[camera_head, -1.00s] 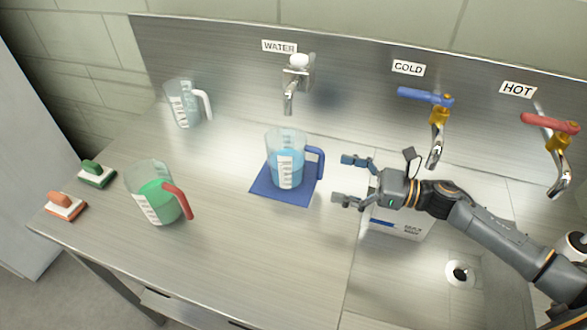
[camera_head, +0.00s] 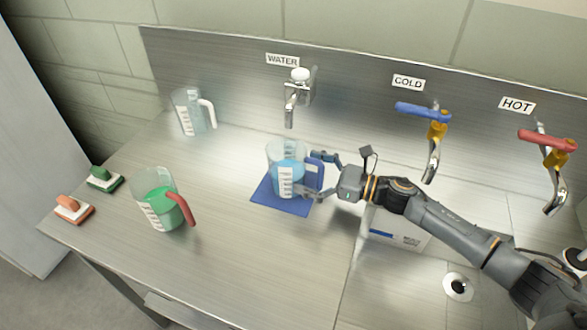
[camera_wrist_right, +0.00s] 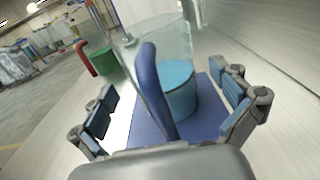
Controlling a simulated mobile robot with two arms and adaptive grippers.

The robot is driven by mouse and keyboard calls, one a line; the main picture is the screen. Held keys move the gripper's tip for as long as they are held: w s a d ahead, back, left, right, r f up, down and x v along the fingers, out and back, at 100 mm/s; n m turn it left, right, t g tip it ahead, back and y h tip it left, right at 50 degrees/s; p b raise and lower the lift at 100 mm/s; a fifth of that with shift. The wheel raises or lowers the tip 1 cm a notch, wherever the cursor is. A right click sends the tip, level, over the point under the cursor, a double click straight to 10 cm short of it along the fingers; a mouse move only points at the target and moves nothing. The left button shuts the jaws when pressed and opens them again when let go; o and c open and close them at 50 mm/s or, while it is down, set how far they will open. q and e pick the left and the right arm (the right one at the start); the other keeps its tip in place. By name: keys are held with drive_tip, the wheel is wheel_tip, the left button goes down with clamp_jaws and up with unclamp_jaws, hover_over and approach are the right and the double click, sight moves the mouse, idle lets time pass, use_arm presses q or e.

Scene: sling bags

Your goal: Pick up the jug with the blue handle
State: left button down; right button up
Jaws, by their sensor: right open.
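The jug with the blue handle (camera_head: 288,172) stands upright on a blue mat (camera_head: 270,197) on the steel counter, with blue liquid in it. Its blue handle (camera_head: 315,170) faces right, towards my right gripper (camera_head: 316,175). My right gripper is open, with its fingers on either side of the handle. In the right wrist view the blue handle (camera_wrist_right: 152,85) stands between the two spread fingers of the gripper (camera_wrist_right: 172,105), with the jug's clear wall and blue liquid (camera_wrist_right: 180,90) beyond it. I cannot tell whether a finger touches the jug. My left gripper is not in view.
A jug with a red handle and green liquid (camera_head: 160,200) stands at the left, and a clear jug with a white handle (camera_head: 188,112) at the back left. A water tap (camera_head: 291,95) is behind the blue-handled jug.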

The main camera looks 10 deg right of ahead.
sight(304, 171)
drive_tip(key=x, duration=0.3)
drive_tip(key=shift+w+a+f+p, duration=0.1)
drive_tip(key=shift+w+a+p, duration=0.1)
drive_tip(key=shift+p, duration=0.2)
drive_tip(key=shift+s, duration=0.1)
drive_tip(key=shift+d, duration=0.1)
drive_tip(key=shift+c, duration=0.2)
drive_tip(key=c, duration=1.4)
drive_tip(key=shift+c, duration=0.4)
